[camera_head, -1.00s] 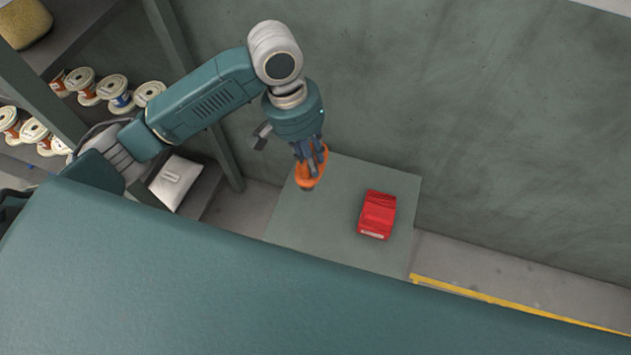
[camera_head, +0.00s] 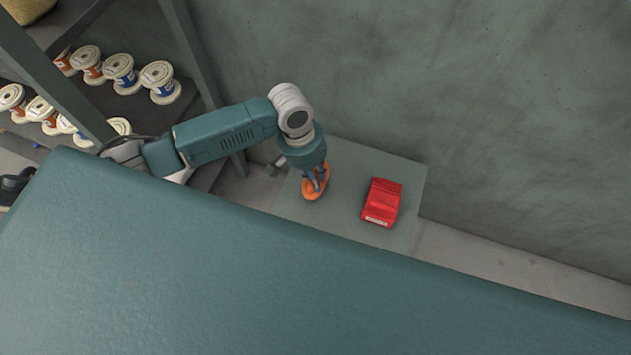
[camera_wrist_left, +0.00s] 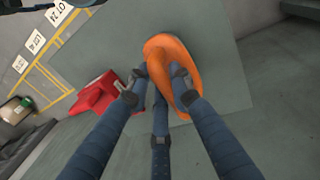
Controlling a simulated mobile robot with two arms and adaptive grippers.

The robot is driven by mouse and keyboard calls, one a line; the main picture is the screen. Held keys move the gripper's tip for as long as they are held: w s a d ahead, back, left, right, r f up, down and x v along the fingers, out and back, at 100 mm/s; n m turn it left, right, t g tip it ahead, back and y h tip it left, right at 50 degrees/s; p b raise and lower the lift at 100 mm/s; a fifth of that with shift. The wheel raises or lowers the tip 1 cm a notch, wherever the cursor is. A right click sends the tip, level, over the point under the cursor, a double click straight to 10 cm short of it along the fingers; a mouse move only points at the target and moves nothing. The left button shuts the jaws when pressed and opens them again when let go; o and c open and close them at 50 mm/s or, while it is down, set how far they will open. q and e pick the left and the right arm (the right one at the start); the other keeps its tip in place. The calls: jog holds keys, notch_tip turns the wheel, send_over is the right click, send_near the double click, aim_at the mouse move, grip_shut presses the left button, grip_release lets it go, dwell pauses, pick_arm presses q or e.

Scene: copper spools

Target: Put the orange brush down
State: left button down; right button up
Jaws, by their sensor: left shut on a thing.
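The orange brush (camera_head: 313,190) is in my left gripper (camera_head: 317,181), over the left part of a grey-green table top (camera_head: 345,216). The left wrist view shows the gripper's fingers (camera_wrist_left: 163,82) shut on the orange brush (camera_wrist_left: 170,50). I cannot tell whether the brush touches the table top. The fingers hide part of it. My right gripper is in neither view.
A red object (camera_head: 381,202) lies on the table top to the right of the brush; it also shows in the left wrist view (camera_wrist_left: 97,95). A wall (camera_head: 480,120) rises behind the table. A shelf with several spools (camera_head: 122,72) stands at left.

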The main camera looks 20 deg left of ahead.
pick_arm(q)
jog(key=shift+f, duration=1.5)
jog(key=shift+f, duration=0.15)
jog(key=c, duration=1.6)
grip_release()
jog(key=shift+o, duration=0.2)
notch_tip(320, 180, up, 12)
jog(key=a, duration=0.2)
jog(key=shift+a+p, duration=0.15)
jog(key=shift+p, duration=0.25)
jog(key=shift+s, duration=0.1)
